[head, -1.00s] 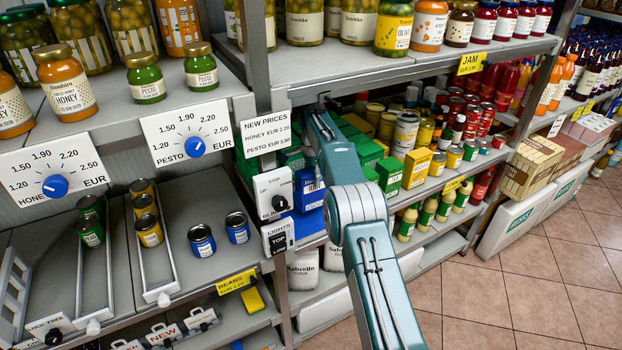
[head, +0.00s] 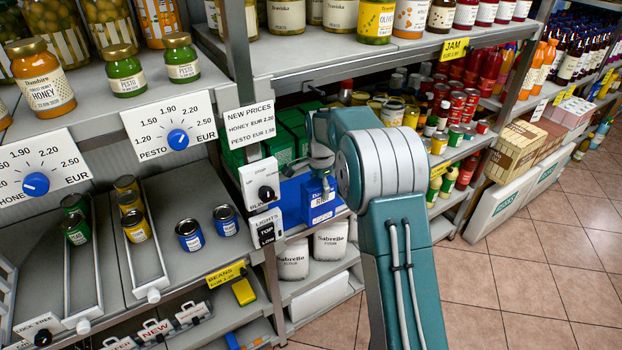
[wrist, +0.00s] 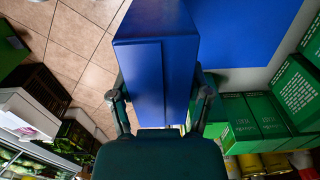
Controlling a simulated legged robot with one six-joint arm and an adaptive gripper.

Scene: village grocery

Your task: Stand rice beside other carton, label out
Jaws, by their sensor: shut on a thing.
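A blue rice carton (head: 321,208) with a white label band stands out from the shelf bay in the head view, its label facing the camera. My gripper (wrist: 161,94) is shut on this carton (wrist: 158,70) in the wrist view, one finger along each side. In the head view my wrist is over the carton's top and hides the fingertips. A flat blue surface (wrist: 235,30) lies beside the carton in the wrist view; its blue (head: 290,202) also shows left of the carton in the head view. I cannot make out a second rice carton.
Green cartons (wrist: 243,118) stand to the right in the wrist view, and behind my wrist in the head view. A switch panel (head: 260,184) on the post is close at left. White flour bags (head: 330,240) sit below. Cans (head: 392,112) stand to the right.

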